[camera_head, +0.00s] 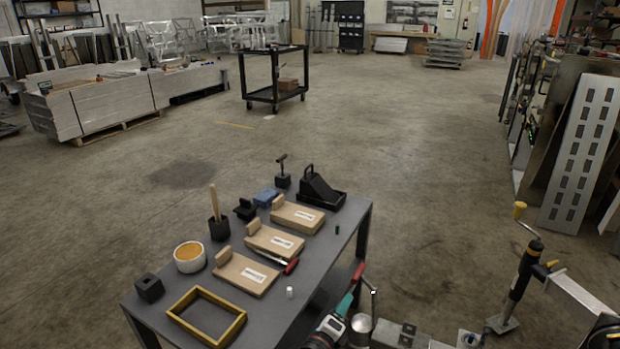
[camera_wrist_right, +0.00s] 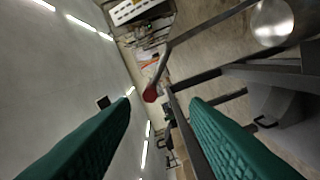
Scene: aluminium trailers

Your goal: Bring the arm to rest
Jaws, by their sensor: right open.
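My right gripper (camera_head: 345,304) is at the bottom of the head view, just beyond the right front side of the dark table (camera_head: 330,240). Its green fingers show there, and they stand wide apart in the right wrist view (camera_wrist_right: 160,103). Nothing is between them. A red-handled metal lever (camera_head: 358,273) is close by the fingers in the head view; its red end (camera_wrist_right: 150,94) shows beyond the gap in the wrist view, and I cannot tell if it touches. My left gripper is not in view.
The table holds several wooden blocks with labels (camera_head: 273,242), a yellow frame (camera_head: 205,317), a white bowl (camera_head: 189,257), a black holder (camera_head: 149,288) and a red-handled tool (camera_head: 290,267). A metal cylinder (camera_head: 360,327) stands near my gripper. Open floor (camera_head: 420,170) lies beyond.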

